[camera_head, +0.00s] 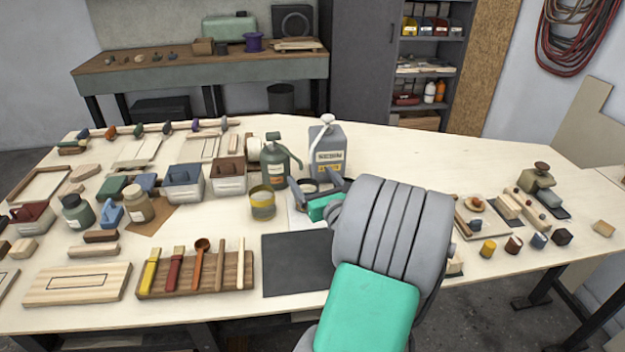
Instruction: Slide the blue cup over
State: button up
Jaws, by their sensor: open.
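My gripper (314,186) is open, near the middle of the table, just in front of a grey canister (328,146). It is well to the left of the blue cup and apart from it. My own arm covers part of the table between them and hides much of the gripper.
A green-grey device (537,180) stands behind. A green bottle (276,162) is near my gripper.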

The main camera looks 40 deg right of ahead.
jog(key=b, duration=0.2)
send_near(302, 186)
jog(key=shift+w+d+f, duration=0.15)
jog(key=shift+w+d, duration=0.05)
jog(key=shift+w, duration=0.35)
jog(key=shift+w+d+f, duration=0.15)
jog(key=shift+w+d, duration=0.05)
jog(key=shift+w, duration=0.4)
jog(key=x, duration=0.4)
jog(key=p+x, duration=0.1)
jog(key=x, duration=0.1)
jog(key=shift+w+r, duration=0.1)
jog(key=shift+r, duration=0.2)
jog(key=shift+w+d, duration=0.3)
jog(key=shift+w, duration=0.35)
jog(key=shift+c, duration=0.6)
